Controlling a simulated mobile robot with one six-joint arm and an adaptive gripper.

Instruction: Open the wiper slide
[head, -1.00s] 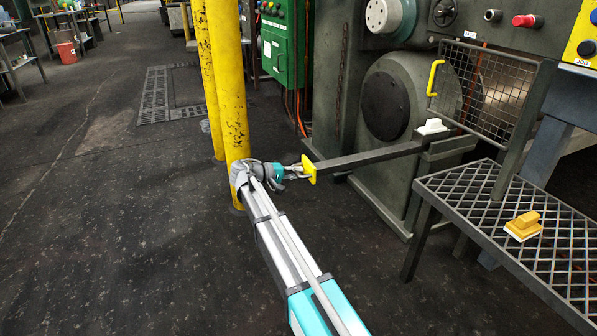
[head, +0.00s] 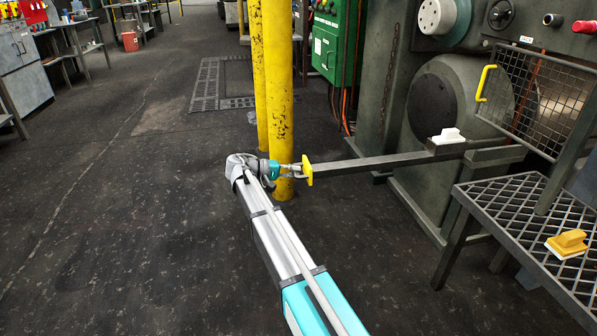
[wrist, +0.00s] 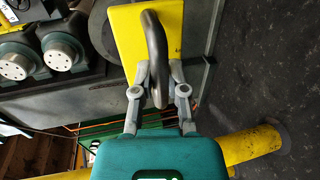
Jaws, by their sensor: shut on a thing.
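The wiper slide is a long dark grey bar (head: 370,163) sticking out to the left from the machine. A yellow plate (head: 308,175) closes its outer end and also shows in the wrist view (wrist: 127,35). A dark curved handle (wrist: 153,45) stands out from that plate. My gripper (head: 291,170) is at the plate, and in the wrist view its fingers (wrist: 158,88) are shut on the handle from both sides. A white block (head: 448,135) sits on the inner part of the slide, at the machine.
Yellow posts (head: 280,90) stand close behind my arm and gripper. A mesh guard (head: 545,100) with a yellow handle is above the inner slide. A grating platform (head: 520,210) bearing a yellow block (head: 567,243) is at right. The floor at left is clear.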

